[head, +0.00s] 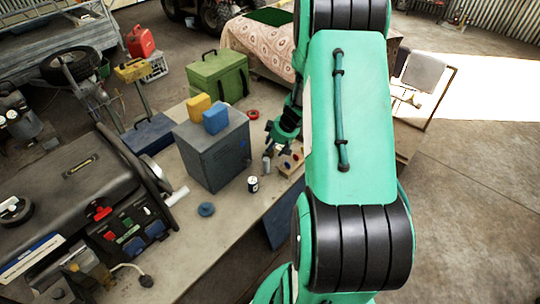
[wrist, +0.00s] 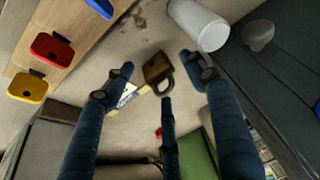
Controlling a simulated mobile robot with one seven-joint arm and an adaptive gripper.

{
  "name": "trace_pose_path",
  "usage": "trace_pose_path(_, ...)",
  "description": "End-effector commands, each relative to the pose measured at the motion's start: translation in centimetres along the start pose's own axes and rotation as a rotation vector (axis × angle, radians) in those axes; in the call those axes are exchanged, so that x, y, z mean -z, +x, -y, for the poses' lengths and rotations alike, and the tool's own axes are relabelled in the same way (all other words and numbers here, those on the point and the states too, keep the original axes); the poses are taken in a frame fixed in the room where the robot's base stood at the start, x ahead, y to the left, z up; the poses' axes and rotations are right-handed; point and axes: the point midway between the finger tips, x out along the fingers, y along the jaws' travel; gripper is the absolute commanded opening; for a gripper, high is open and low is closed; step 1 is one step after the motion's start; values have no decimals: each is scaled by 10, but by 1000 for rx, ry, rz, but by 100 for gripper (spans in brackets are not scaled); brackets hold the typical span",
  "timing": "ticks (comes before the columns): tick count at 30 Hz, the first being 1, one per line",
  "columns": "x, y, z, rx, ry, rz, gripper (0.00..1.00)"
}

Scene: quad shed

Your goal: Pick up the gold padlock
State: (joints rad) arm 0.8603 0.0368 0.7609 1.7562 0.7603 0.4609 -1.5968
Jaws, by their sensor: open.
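The gold padlock (wrist: 155,70) shows in the wrist view on the pale worktop, with its dark shackle towards the bottom of the picture. My gripper (wrist: 159,80) is open and empty, its fingers spread around the padlock in that view, with no clear contact. I cannot tell how high the fingertips are above it. In the head view my gripper (head: 283,134) is over the workbench, right of a grey metal box. I cannot make out the padlock in the head view.
In the wrist view a white cylinder (wrist: 200,25) lies close to the right finger, and a wooden board (wrist: 75,20) with coloured pieces is at upper left.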

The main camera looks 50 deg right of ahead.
Motion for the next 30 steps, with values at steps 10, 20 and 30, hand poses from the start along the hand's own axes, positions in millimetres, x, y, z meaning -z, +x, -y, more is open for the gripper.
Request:
trace_pose_path(10,0,14,0,0,-1,0,56)
trace_pose_path(20,0,14,0,0,-1,0,56)
trace_pose_path(30,0,14,0,0,0,0,2)
